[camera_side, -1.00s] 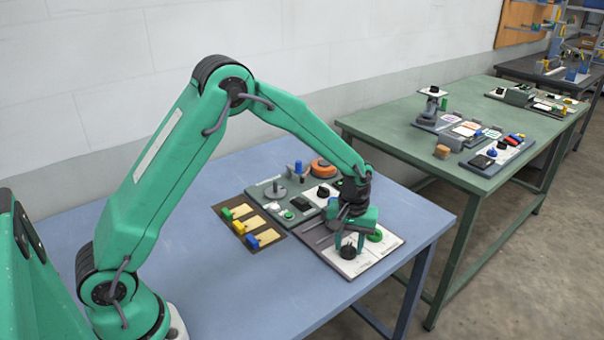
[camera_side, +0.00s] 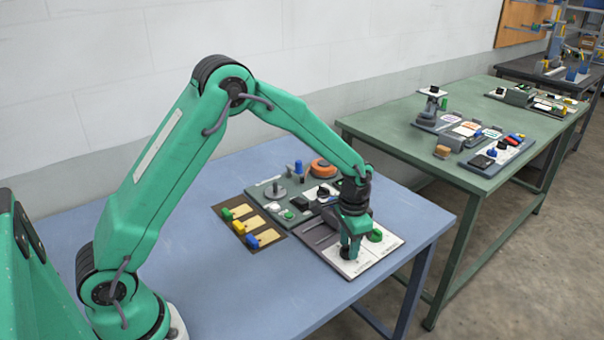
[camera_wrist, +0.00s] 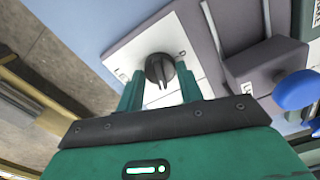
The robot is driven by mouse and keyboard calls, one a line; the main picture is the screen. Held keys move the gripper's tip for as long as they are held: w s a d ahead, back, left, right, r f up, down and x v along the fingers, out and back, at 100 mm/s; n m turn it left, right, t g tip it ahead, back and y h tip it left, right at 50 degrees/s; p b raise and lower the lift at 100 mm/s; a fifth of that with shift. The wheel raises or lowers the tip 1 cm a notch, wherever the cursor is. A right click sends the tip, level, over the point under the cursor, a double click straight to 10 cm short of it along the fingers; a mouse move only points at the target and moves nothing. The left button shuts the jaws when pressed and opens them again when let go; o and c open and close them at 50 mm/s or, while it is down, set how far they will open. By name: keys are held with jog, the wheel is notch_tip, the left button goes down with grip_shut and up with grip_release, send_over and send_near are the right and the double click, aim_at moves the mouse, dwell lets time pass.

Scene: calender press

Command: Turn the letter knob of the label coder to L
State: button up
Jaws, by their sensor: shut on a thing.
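The black round knob (camera_side: 345,254) stands on a white plate (camera_side: 364,264) at the front of the grey-edged panel. My gripper (camera_side: 349,248) reaches down over it and hides most of it in the side view. In the wrist view the black knob (camera_wrist: 160,68) has a raised ridge running down the picture toward my gripper (camera_wrist: 160,77). One green finger lies on each side of the knob, and the jaws are shut on it.
A tray with green, yellow and blue blocks (camera_side: 252,240) lies left of the panel. Another panel (camera_side: 272,211) with knobs and an orange ring (camera_side: 323,167) stands behind. The blue bench (camera_side: 190,275) is clear in front. A green bench (camera_side: 400,130) stands farther right.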

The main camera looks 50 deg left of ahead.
jog(key=shift+m, duration=1)
jog(key=o, duration=1)
jog(key=shift+r, duration=0.1)
notch_tip(320, 180, up, 7)
jog(key=shift+r, duration=0.35)
